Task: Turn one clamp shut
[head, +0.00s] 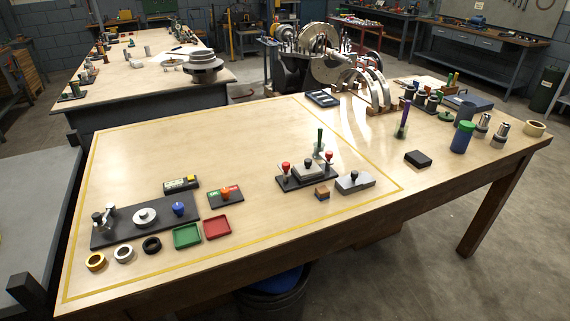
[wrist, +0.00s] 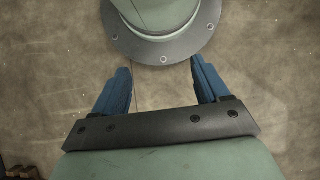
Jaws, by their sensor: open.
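A dark fixture plate (head: 290,184) lies on the table right of centre in the head view. A grey casing part (head: 310,172) with a black knob sits on it. One red-topped clamp (head: 286,167) stands at its left and another red-topped clamp (head: 328,156) at its right. Whether either clamp is turned shut is too small to tell. A second grey casing part (head: 356,183) with a black knob lies to the right, off the plate. My gripper (wrist: 160,65) shows only in the wrist view, with its blue fingers apart and empty, above bare floor, away from the clamps.
A green-handled tool (head: 320,141) stands just behind the fixture. A small brown block (head: 322,193) lies in front. A red tray (head: 217,228), a green tray (head: 187,236) and a dark plate with metal parts (head: 120,231) are at left. The table's middle back is clear.

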